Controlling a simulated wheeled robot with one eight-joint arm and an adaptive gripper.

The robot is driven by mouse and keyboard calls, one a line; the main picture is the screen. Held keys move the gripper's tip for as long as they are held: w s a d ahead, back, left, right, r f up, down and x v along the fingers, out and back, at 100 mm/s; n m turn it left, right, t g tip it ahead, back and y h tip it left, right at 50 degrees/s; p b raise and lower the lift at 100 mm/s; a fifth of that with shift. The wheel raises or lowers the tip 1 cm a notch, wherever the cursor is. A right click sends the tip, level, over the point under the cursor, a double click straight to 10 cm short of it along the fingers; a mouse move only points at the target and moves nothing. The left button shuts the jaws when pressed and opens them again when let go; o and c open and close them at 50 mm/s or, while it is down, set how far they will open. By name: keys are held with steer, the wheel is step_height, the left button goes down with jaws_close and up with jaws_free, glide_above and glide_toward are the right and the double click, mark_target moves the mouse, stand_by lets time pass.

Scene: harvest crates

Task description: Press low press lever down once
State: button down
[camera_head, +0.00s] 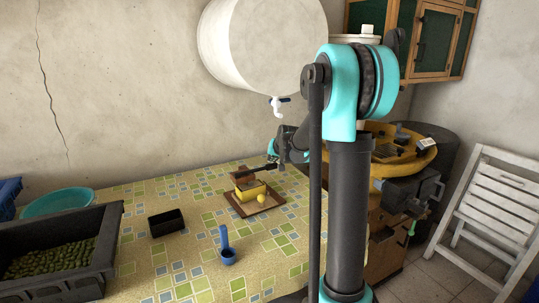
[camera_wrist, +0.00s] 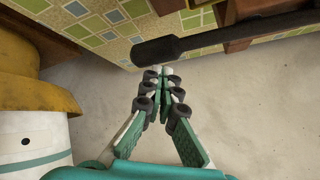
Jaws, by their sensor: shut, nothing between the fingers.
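The low press stands on a brown board (camera_head: 272,206) on the tiled-pattern tablecloth, with a yellow body (camera_head: 250,191) and a brown upper part. Its dark lever (camera_head: 260,177) sticks out to the right. In the wrist view the lever (camera_wrist: 235,37) crosses the top, its broad flat end at the left. My gripper (camera_wrist: 164,72) is shut and empty, with its fingertips close by the lever's broad end. I cannot tell whether they touch it. In the head view my gripper (camera_head: 272,166) is small and partly hidden near the lever's end.
A yellow ball-like fruit (camera_head: 262,198) lies on the board. A blue ladle (camera_head: 226,254), a black box (camera_head: 166,222) and a dark crate (camera_head: 95,262) of green olives stand on the table. A white barrel (camera_head: 255,45) with a tap hangs above. A yellow-rimmed machine (camera_head: 415,160) stands at right.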

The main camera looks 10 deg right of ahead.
steer(key=shift+w+d+f, duration=0.1)
steer(key=shift+d+f, duration=0.15)
steer(key=shift+f, duration=0.5)
stand_by(0.8)
steer(key=shift+r, duration=0.1)
stand_by(0.4)
steer(key=shift+s+a+r, duration=0.15)
steer(key=shift+a+r, duration=0.2)
steer(key=shift+r, duration=0.95)
steer(key=shift+s+a+r, duration=0.1)
steer(key=shift+a+r, duration=0.3)
steer(key=shift+r, duration=0.85)
steer(key=shift+s+a+r, duration=0.15)
steer(key=shift+a+r, duration=0.2)
steer(key=shift+r, duration=0.95)
steer(key=shift+r, duration=0.1)
steer(key=shift+s+a+r, duration=0.1)
steer(key=shift+a+r, duration=0.1)
steer(key=shift+r, duration=0.55)
steer(key=shift+s+a+r, duration=0.1)
steer(key=shift+a+r, duration=0.15)
steer(key=shift+r, duration=0.55)
steer(key=shift+s+a+r, duration=0.1)
steer(key=shift+a+r, duration=0.1)
steer(key=shift+r, duration=0.55)
